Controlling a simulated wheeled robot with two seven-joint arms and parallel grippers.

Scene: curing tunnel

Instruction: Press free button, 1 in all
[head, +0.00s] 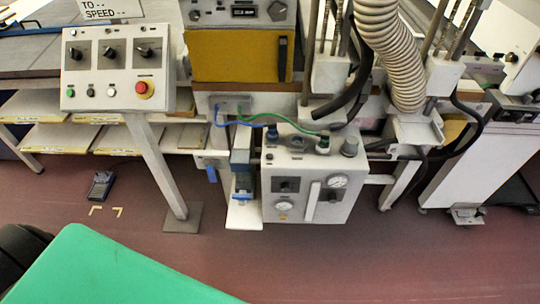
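A tilted white control panel (118,78) stands on a post at the upper left. It carries several dark rotary knobs in its upper row. Below them are small buttons: a green one (70,93), a dark one (91,92) and a whitish one (111,91). No label reading "free" can be made out, so I cannot tell which button the task names. Neither of my grippers is in view, and nothing touches the panel.
A grey-white box with gauges (310,188) stands low in the middle, with hoses above it. A yellow-fronted machine (235,68) is behind. A dark blue pedal-like device (101,186) lies on the reddish floor (350,255). The panel's post has a foot plate (183,219).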

